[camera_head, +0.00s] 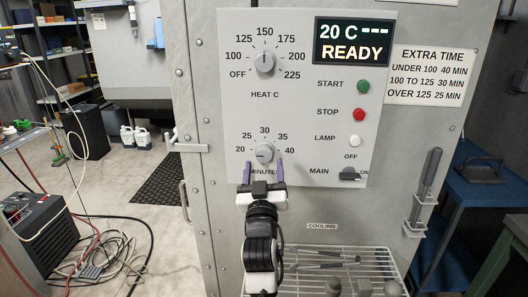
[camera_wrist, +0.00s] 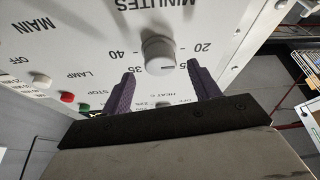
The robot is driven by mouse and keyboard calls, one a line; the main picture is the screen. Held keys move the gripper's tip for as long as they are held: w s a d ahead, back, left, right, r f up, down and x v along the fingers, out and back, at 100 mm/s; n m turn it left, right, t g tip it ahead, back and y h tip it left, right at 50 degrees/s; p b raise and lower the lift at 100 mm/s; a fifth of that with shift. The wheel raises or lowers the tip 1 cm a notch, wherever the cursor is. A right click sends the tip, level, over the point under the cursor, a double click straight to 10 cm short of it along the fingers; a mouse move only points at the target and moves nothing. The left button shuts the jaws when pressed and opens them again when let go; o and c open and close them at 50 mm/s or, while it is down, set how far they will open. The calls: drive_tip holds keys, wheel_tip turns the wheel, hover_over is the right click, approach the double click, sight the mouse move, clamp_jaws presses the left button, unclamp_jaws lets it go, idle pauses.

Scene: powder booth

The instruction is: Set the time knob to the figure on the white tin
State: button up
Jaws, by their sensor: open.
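The time knob (camera_head: 264,152), a small pale dial above the word MINUTES, is on the grey control panel (camera_head: 304,120), with figures from 20 to 40 around it. I cannot read its setting surely. It also shows in the wrist view (camera_wrist: 158,54), where the panel appears upside down. My gripper (camera_head: 263,173) is open, its two purple fingers just below and to either side of the knob. In the wrist view the fingers (camera_wrist: 160,72) are apart with nothing held between them; I cannot tell whether they touch the panel. I see no white tin clearly.
The heat knob (camera_head: 265,62) is above. The display (camera_head: 353,42) reads 20 C and READY. Buttons and a main switch (camera_head: 350,174) are at right. An EXTRA TIME sign (camera_head: 431,75) lists minutes by range. A wire rack (camera_head: 325,262) is below; white jugs (camera_head: 136,137) stand on the floor.

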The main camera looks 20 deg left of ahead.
sight(264, 158)
drive_tip(key=shift+p+x, duration=0.5)
drive_tip(key=shift+x, duration=1.35)
drive_tip(key=c, duration=1)
